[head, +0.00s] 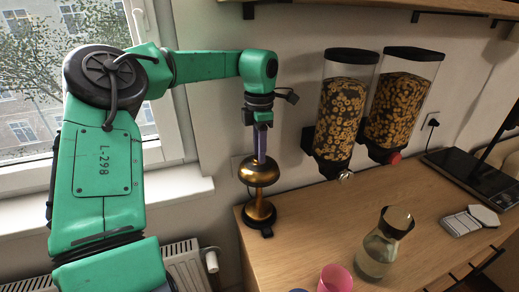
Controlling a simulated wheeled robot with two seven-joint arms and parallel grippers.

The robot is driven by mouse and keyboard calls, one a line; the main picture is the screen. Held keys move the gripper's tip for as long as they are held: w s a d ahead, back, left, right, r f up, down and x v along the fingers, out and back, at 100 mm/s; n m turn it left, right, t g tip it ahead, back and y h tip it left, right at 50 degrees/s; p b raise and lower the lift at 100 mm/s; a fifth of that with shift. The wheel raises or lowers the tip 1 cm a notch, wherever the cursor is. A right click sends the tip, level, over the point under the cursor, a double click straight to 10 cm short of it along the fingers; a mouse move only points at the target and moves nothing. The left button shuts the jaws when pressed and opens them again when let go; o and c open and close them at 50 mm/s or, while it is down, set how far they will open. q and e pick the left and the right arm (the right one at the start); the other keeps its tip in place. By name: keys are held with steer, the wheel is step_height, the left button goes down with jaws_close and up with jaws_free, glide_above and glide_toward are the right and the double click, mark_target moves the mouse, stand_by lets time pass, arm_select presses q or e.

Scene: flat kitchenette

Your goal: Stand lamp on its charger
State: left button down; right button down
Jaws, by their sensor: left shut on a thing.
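The lamp (259,173) is a shiny copper-gold piece with a wide rounded shade, a narrow stem and a flared foot. It is upright at the left end of the wooden counter. My left gripper (261,153) points down from above and is shut on the top of the lamp. A small dark flat piece, which looks like the charger (267,233), shows at the lamp's foot. The foot hides most of it, and I cannot tell whether the lamp rests on it or hangs just above. My right gripper is out of view.
Two cereal dispensers (341,108) hang on the wall right of the lamp. A glass carafe (382,243) and a pink cup (335,279) stand near the counter's front. A dark appliance (470,175) stands farther right. The counter (318,215) between lamp and carafe is clear.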

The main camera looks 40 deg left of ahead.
arm_select(q)
steer(key=shift+r+p, duration=0.1)
steer(key=shift+p, duration=0.35)
stand_by(0.5)
steer(key=shift+f+b, duration=0.4)
steer(key=shift+f, duration=0.15)
steer(key=c, duration=0.9)
jaws_free()
steer(key=shift+o, duration=0.3)
steer(key=shift+d, duration=0.1)
steer(key=shift+s, duration=0.1)
